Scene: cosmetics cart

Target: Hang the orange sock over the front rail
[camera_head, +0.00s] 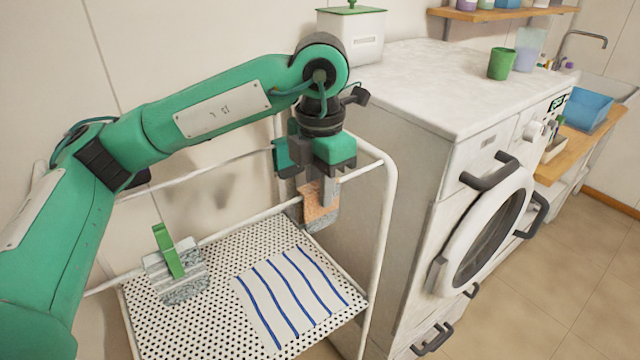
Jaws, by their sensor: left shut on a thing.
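The orange sock (320,200) has a grey speckled lower part and hangs down from my left gripper (317,188). The gripper points downward and is shut on the sock's upper part. The sock is at the white front rail (245,224) of the cart, towards its right end. The rail's line runs into the sock and fingers, so I cannot tell whether the sock lies over it or beside it. My right gripper is not in view.
A blue-striped white cloth (289,297) lies on the dotted shelf (198,330) below. The white washing machine (405,150) stands close on the right.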

